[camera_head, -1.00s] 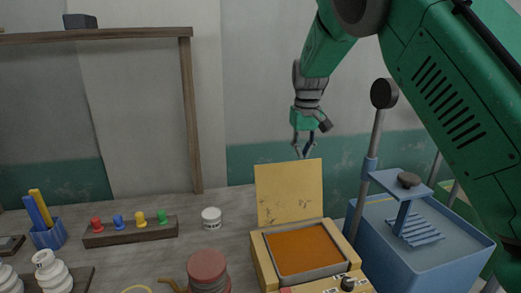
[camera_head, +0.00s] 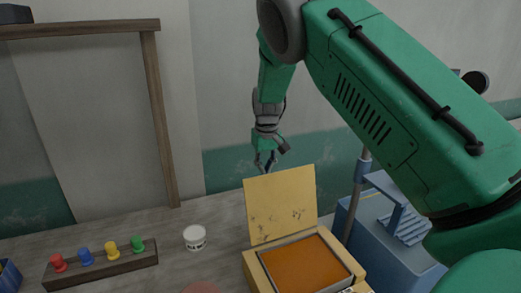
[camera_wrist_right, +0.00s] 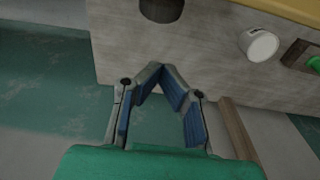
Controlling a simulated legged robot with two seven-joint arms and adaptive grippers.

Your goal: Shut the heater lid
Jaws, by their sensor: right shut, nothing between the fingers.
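The heater (camera_head: 258,272) is a yellow box with an orange surface inside, at the lower right of the head view. Its yellow lid (camera_head: 280,205) stands open, upright at the back edge and leaning slightly back, with dark marks on its face. My right gripper (camera_head: 266,166) hangs just above and behind the lid's top left corner, with its fingers pointing down. Contact with the lid cannot be made out. In the wrist view its blue-padded fingers (camera_wrist_right: 156,70) meet at the tips with nothing between them. My left gripper is out of view.
A white jar (camera_head: 195,238) and a rack of coloured pegs (camera_head: 100,266) stand left of the heater. A blue bin (camera_head: 385,250) stands to its right, beneath my right arm. A wooden frame (camera_head: 158,110) rises at the back left. The wall is behind the table.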

